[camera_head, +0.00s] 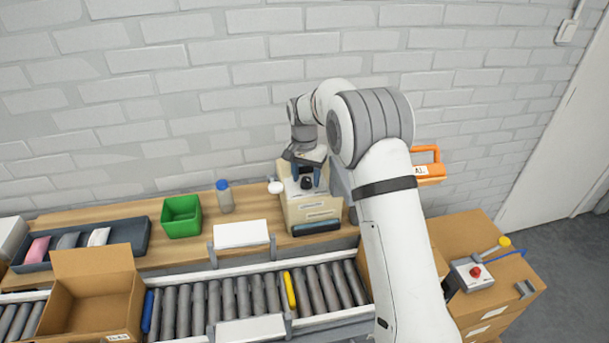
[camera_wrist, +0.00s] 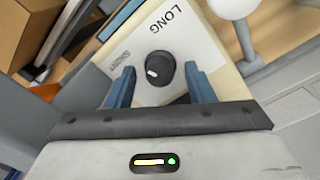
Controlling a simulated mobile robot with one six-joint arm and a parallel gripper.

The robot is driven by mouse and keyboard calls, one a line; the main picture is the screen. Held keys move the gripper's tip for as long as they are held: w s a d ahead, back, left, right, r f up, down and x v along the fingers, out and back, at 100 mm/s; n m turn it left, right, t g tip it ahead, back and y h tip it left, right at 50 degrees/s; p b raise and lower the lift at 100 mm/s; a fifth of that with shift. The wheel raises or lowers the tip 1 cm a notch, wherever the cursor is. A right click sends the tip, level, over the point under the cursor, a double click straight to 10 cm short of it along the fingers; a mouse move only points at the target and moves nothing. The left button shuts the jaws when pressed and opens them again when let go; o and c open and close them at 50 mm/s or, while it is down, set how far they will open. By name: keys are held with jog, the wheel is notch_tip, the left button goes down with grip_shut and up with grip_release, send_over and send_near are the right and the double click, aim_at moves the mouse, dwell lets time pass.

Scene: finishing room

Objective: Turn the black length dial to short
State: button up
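The black length dial (camera_wrist: 159,69) sits on the white top plate of a beige machine (camera_head: 312,214). In the wrist view the plate reads "LONG" beside the dial and a smaller, fainter word, seemingly "SHORT", on another side. A white mark on the dial points toward the smaller word's side, though not clearly at it. My gripper (camera_wrist: 160,90) is open, its two blue fingers on either side of the dial with gaps visible. In the head view the dial (camera_head: 306,183) shows below my gripper (camera_head: 306,176).
A white round knob (camera_head: 275,187) stands left of the machine, close to my gripper. A green bin (camera_head: 181,216) and a blue-capped bottle (camera_head: 224,197) are on the wooden bench. A roller conveyor (camera_head: 215,305) and an open cardboard box (camera_head: 94,290) lie in front.

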aim_at(305, 179)
jog(key=c, duration=1)
jog(key=n+b, duration=0.1)
jog(key=n, duration=0.2)
jog(key=shift+f, duration=0.1)
jog(key=shift+n+b, duration=0.5)
jog(key=shift+n, duration=0.8)
jog(key=o, duration=1)
jog(key=shift+s, duration=0.1)
jog(key=r+b, duration=0.1)
jog(key=r, duration=0.7)
jog(key=shift+a, duration=0.2)
